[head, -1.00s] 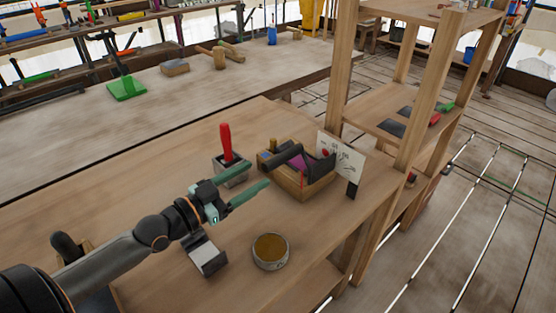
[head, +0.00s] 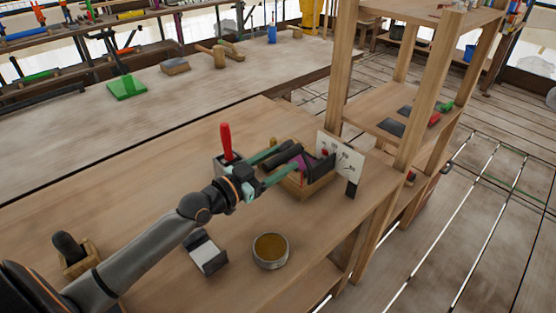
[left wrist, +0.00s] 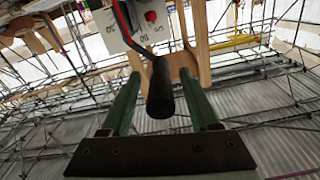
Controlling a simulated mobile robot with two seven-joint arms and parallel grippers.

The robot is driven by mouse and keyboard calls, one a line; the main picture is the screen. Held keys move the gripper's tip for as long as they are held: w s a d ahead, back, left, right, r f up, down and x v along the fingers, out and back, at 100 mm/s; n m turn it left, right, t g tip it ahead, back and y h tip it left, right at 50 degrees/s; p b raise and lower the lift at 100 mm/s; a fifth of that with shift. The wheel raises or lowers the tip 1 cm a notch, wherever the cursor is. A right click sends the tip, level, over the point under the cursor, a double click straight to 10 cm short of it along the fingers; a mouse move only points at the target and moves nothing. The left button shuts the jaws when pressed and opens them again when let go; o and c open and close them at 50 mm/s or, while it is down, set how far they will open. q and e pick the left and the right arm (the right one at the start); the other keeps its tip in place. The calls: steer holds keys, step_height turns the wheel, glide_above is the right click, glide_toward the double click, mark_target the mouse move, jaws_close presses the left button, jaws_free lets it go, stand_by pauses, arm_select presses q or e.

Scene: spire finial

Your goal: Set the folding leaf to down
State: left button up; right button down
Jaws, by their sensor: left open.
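My left gripper (head: 286,160) is open, its green fingers reaching over the near edge of a wooden box (head: 312,190) on the bench. In the left wrist view, a dark cylindrical handle (left wrist: 160,92) stands between the open fingers (left wrist: 160,100), with a gap on both sides. Behind it is a white panel (left wrist: 140,25) with markings and a red knob. In the head view this panel (head: 345,160) stands upright at the box's right side. I cannot tell for certain which part is the folding leaf. My right gripper is out of view.
A red-handled tool (head: 226,140) stands in a holder just left of the gripper. A round tin (head: 270,250) and a grey-and-white block (head: 206,253) lie nearer on the bench. A wooden shelf frame (head: 425,95) rises on the right.

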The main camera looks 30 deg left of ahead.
arm_select(q)
jaws_close()
stand_by(0.4)
stand_by(0.9)
